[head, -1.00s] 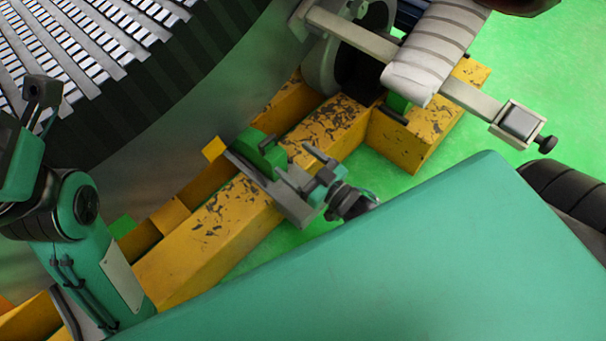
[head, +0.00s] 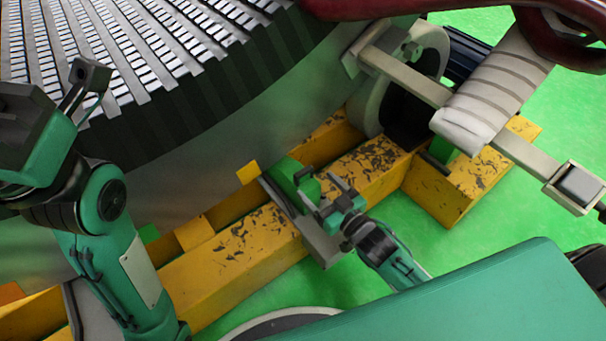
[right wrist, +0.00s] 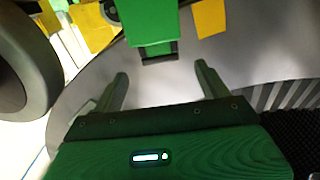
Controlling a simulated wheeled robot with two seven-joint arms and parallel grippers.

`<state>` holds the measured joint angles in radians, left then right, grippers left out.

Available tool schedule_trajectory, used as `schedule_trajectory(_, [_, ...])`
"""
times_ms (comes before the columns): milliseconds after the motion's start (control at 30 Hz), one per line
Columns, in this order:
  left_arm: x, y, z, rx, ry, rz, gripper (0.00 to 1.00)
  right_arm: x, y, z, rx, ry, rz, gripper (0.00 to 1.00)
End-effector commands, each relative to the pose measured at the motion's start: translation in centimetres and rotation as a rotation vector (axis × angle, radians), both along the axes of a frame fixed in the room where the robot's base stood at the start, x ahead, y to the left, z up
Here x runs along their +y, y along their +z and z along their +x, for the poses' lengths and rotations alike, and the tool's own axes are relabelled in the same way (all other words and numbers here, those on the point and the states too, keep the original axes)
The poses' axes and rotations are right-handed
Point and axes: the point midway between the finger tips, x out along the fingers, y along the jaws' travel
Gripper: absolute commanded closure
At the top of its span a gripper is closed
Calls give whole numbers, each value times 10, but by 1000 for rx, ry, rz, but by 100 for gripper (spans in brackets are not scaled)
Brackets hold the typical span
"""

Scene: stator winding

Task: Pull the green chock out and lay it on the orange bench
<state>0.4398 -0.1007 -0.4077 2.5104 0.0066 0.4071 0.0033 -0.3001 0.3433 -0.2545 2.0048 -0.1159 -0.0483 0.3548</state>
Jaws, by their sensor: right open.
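The green chock (head: 308,185) sits by a grey metal plate, between the yellow beam and the big round stator, in the head view. It also shows in the right wrist view as a green block (right wrist: 150,25) with a dark piece at its near end. My right gripper (head: 325,192) is open close beside the chock. In the right wrist view its two fingers (right wrist: 164,85) are apart and empty, with the chock beyond them. My left gripper (head: 90,80) is at the upper left, far from the chock; its jaw state is unclear. I see no clear orange bench, only an orange patch (head: 10,293) at the left edge.
The stator (head: 210,130) fills the upper left. Worn yellow beams (head: 235,250) run along its foot. A pale wrapped roll on a grey bar (head: 495,85) stands at the upper right, with a dark red tube (head: 400,8) above. Green floor is open at lower middle and right.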

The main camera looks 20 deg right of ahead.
Motion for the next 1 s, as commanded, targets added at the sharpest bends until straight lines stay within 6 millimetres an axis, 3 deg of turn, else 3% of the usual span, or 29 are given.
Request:
schedule_trajectory(200, [3, -1, -5, -15, -14, -17, 68, 12, -3, 34, -4, 0, -1, 24])
schedule_trajectory(500, [6, -1, -13, -42, -23, -44, 68, 24, -2, 67, -2, 0, 1, 24])
schedule_trajectory(1000, [4, -3, -13, -38, -23, -40, 68, 28, 0, 76, 0, 0, 0, 24])
